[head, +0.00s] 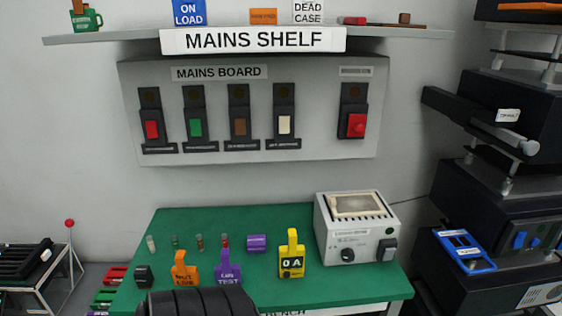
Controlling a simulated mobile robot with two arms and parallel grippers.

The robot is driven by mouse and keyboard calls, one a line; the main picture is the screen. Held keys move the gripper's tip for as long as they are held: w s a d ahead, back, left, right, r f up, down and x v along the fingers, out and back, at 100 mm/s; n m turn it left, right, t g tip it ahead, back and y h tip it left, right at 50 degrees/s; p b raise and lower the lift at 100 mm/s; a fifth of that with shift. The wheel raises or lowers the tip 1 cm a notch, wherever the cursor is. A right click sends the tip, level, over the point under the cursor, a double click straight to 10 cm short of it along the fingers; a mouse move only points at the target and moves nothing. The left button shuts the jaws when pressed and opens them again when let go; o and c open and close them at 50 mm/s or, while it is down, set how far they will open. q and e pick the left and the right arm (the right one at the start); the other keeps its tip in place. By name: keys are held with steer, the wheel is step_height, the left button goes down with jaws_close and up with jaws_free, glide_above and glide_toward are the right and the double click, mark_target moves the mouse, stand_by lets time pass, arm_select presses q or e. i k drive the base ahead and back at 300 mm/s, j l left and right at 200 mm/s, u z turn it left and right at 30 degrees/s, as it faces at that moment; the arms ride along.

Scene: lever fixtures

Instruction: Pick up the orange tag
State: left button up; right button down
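The orange tag (185,270) is in the head view on the green bench (300,284), near its front edge and left of the middle. It stands roughly upright, with a narrow top and dark lettering I cannot read surely. A purple tag (228,268) marked "ON TEST" stands just to its right. A black ribbed shape (195,301) at the bottom edge lies in front of both and covers part of the bench; I cannot tell what it is. Neither of my grippers can be made out in this view.
A yellow "0 A" tag (291,256) and a pale instrument box (355,228) stand to the right. A small black block (143,276) is at the left. A small orange plate (263,16) is on the mains shelf (253,39). Dark equipment (506,195) is stacked at far right.

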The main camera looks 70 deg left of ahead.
mark_target(181, 275)
steer(key=u, duration=2.85)
steer(key=j, duration=0.05)
